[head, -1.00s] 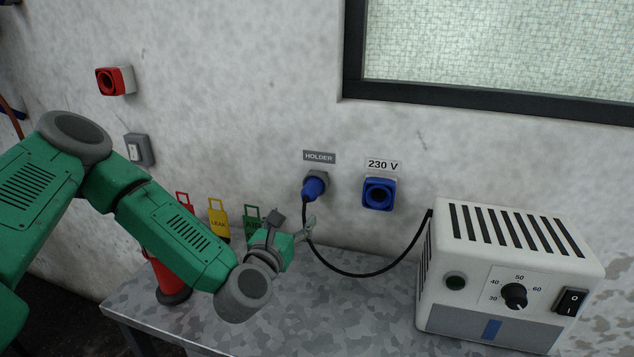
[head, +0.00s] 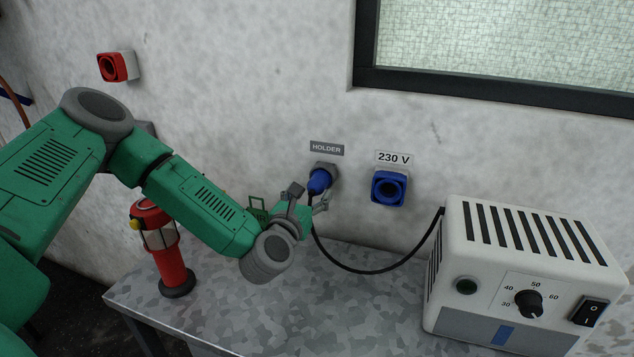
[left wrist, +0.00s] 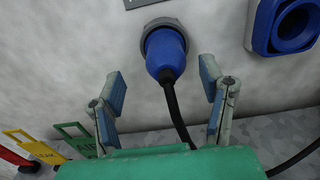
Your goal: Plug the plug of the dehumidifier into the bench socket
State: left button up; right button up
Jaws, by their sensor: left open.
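The blue plug (head: 320,181) sits in the grey holder (head: 326,169) on the wall, under the HOLDER label. Its black cable (head: 352,270) hangs down and runs right to the white dehumidifier (head: 520,260) on the bench. The blue 230 V socket (head: 389,188) is on the wall to the right of the holder; it is empty. My left gripper (head: 309,200) is open just below and in front of the plug. In the left wrist view the plug (left wrist: 166,55) lies ahead of and between the open fingers (left wrist: 165,97), not gripped. My right gripper is not in view.
A red lantern (head: 169,250) stands on the left of the metal bench (head: 230,310). A red socket (head: 117,67) is at upper left, and a window (head: 500,50) is at upper right.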

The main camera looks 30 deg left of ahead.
aim_at(320, 184)
pick_arm(q)
jog(key=x, duration=0.1)
jog(key=b+x, duration=0.2)
jog(key=shift+w+d+f, duration=0.1)
jog(key=shift+w+d, duration=0.1)
jog(key=shift+w, duration=0.1)
jog(key=shift+w+d+r+b, duration=0.1)
jog(key=shift+w+r+b, duration=0.1)
jog(key=shift+w+b, duration=0.25)
jog(key=shift+w, duration=0.15)
jog(key=shift+a+f, duration=0.1)
jog(key=shift+a, duration=0.3)
jog(key=shift+d, duration=0.25)
jog(key=shift+d, duration=0.2)
jog(key=shift+b, duration=0.35)
jog(key=shift+a, duration=0.15)
